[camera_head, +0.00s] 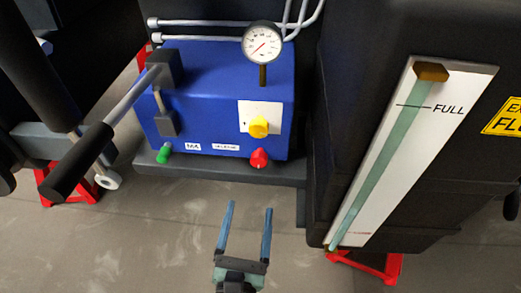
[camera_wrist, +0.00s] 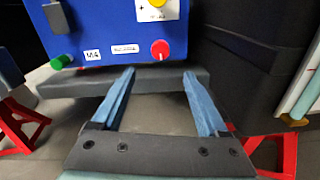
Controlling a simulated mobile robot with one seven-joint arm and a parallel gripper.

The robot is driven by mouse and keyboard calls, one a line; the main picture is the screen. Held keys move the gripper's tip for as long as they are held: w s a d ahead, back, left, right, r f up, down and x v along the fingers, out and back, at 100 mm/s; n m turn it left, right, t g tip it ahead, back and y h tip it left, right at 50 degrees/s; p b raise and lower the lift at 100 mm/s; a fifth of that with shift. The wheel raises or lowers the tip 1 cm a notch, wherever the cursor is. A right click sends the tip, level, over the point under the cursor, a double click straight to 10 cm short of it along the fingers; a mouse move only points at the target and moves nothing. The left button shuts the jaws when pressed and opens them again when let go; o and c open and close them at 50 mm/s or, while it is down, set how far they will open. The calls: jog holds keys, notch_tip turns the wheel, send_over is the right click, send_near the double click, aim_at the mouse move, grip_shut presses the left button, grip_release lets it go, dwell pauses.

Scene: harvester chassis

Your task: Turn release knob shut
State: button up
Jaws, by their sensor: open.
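A blue box (camera_head: 205,95) carries a red knob (camera_head: 259,159) low at its front right, a green knob (camera_head: 164,154) low at its front left and a yellow knob (camera_head: 258,127) on a white plate. Small labels lie between the green and red knobs; their text is too small to read surely, so I cannot tell for certain which knob is the release knob. My gripper (camera_head: 249,207) is open and empty, below and in front of the box. In the wrist view the red knob (camera_wrist: 160,49) shows just beyond the fingertips, nearer the right one, apart from both.
A lever with a black handle (camera_head: 82,162) sticks out at the box's left. A dial gauge (camera_head: 262,44) stands on top. A grey ledge (camera_head: 225,170) runs under the box. A dark tank with a level strip (camera_head: 410,150) stands right. Red stands (camera_head: 370,268) are on the floor.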

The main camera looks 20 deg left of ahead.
aim_at(259, 163)
jog(key=p+x, duration=0.2)
jog(key=x, duration=1)
jog(key=shift+w+a+r, duration=0.1)
jog(key=shift+w+r, duration=0.05)
jog(key=shift+w, duration=0.15)
grip_shut()
